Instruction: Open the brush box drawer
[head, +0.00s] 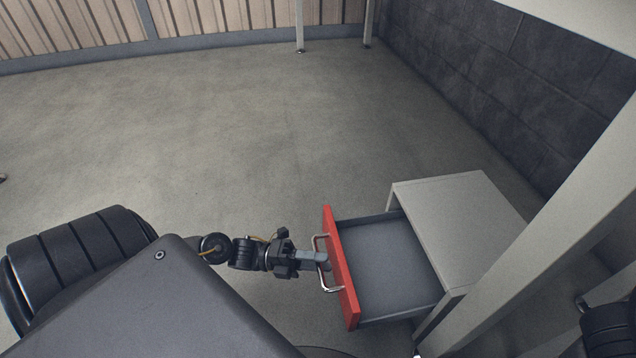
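The brush box (465,222) is a light grey cabinet on the floor at the lower right of the head view. Its drawer (390,262) has a red front (342,268) and stands pulled out to the left, with its grey inside bare where it shows. A metal bar handle (320,264) is on the red front. My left gripper (322,259) is at the handle, its fingers reaching to the bar. The fingertips are small and partly hidden by the handle, so their gap does not show clearly. My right gripper is not in view.
A light grey post (545,225) runs diagonally in front of the box at the right. A dark block wall (480,70) stands behind it. The concrete floor (200,140) to the left and back is clear.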

